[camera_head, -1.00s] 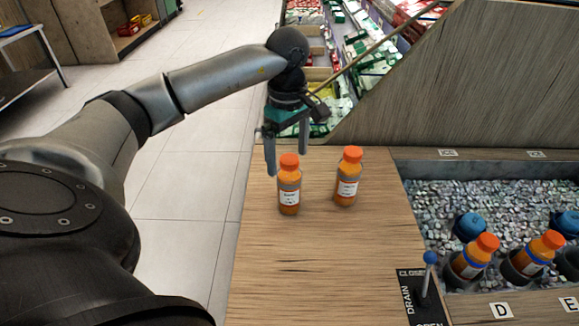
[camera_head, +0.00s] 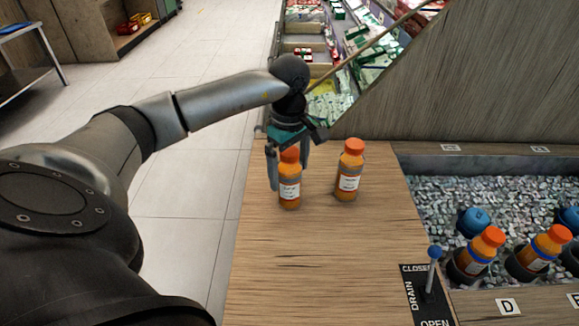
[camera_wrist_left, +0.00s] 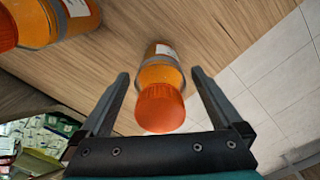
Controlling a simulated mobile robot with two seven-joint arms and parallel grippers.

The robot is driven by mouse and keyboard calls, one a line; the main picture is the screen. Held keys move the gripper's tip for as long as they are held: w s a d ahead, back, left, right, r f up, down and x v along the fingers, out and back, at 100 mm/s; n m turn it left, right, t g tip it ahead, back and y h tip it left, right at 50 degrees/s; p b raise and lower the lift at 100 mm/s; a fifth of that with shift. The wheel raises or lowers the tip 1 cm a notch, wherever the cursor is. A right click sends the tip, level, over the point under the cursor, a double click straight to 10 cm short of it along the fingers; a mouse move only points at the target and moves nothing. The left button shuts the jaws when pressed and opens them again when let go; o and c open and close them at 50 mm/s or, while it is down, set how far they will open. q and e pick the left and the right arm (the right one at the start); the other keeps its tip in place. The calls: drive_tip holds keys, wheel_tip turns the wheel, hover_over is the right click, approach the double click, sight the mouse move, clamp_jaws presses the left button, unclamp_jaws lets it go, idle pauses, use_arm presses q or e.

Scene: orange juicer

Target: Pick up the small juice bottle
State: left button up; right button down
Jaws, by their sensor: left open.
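A small juice bottle (camera_head: 289,190) with an orange cap and white label stands upright on the wooden counter, near its left edge. A second, similar bottle (camera_head: 349,175) stands to its right. My left gripper (camera_head: 288,170) points down over the first bottle, open, with one finger on each side of its upper part. In the left wrist view the first bottle's orange cap (camera_wrist_left: 160,107) lies between the open fingers, with a gap on both sides. The second bottle (camera_wrist_left: 52,20) is outside the fingers at upper left. My right gripper is not in view.
Right of the wooden counter (camera_head: 290,262) is an ice-filled basin (camera_head: 440,200) holding tilted bottles in dark holders. A blue-knobbed drain lever (camera_head: 432,268) stands at its front left corner. A wooden panel (camera_head: 480,75) rises behind. The counter's front is clear.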

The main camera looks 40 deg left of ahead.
use_arm(q)
drive_tip(key=shift+c, duration=0.2)
clamp_jaws()
idle(0.6)
